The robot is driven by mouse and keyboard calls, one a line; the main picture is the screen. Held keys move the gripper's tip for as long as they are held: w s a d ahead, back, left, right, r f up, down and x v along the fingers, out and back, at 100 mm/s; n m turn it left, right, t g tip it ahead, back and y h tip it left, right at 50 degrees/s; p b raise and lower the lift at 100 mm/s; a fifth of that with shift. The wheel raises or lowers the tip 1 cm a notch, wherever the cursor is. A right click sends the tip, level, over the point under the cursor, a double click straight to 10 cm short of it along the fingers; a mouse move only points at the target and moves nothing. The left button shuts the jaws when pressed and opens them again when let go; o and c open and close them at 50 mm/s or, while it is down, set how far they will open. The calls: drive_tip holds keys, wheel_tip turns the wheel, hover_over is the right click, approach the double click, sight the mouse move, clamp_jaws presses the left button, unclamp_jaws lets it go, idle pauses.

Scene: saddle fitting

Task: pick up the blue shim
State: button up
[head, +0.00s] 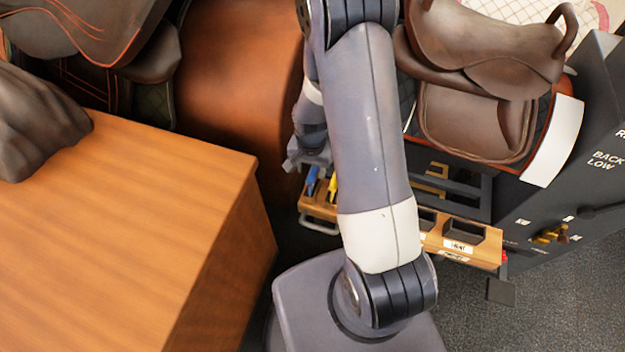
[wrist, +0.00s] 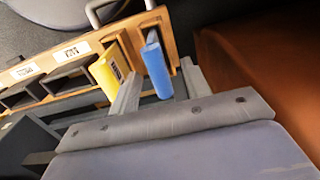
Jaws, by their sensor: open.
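The blue shim (head: 312,180) stands at the left end of a wooden rack (head: 321,212). In the wrist view the blue shim (wrist: 157,68) rises from the end of the rack (wrist: 168,30) and lies between my two fingers, with a gap visible on each side. My gripper (wrist: 158,74) is open and holds nothing. In the head view my gripper (head: 308,158) is just above the blue shim, partly hidden behind my arm. Whether the fingers reach down beside the shim's full height cannot be told.
A yellow shim (wrist: 106,75) stands close outside my left finger in the wrist view. Labelled slots (wrist: 66,80) continue leftward along the rack. A metal handle (head: 319,223) sticks out below it. A wooden table (head: 130,230) and saddles (head: 490,60) stand nearby.

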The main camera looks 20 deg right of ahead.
drive_tip(key=f, duration=0.4)
drive_tip(key=shift+w+d, duration=0.1)
drive_tip(key=shift+d, duration=0.15)
clamp_jaws()
